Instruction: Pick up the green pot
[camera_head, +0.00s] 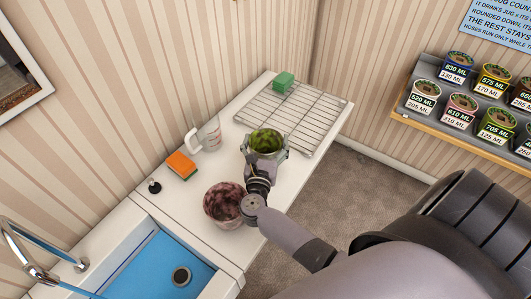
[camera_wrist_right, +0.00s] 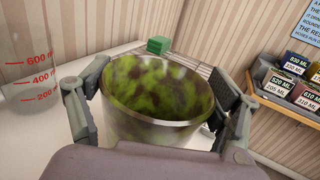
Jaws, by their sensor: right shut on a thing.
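The green pot (camera_head: 267,141) is a metal pot with mottled green inside, on or just above the white counter by the drying rack; I cannot tell whether it touches the counter. My right gripper (camera_head: 265,158) is shut on it. In the right wrist view the pot (camera_wrist_right: 158,95) sits between the two fingers of the gripper (camera_wrist_right: 155,105), one pad at each side. The front of the pot is partly hidden by the gripper in the head view. My left gripper is not in view.
A dark reddish pot (camera_head: 222,204) stands close beside my right wrist. A clear measuring jug (camera_head: 207,134), an orange sponge (camera_head: 181,165), a wire rack (camera_head: 300,118) with a green sponge (camera_head: 283,81), and a blue sink (camera_head: 160,262) are around. Labelled pots line a shelf (camera_head: 440,124) at right.

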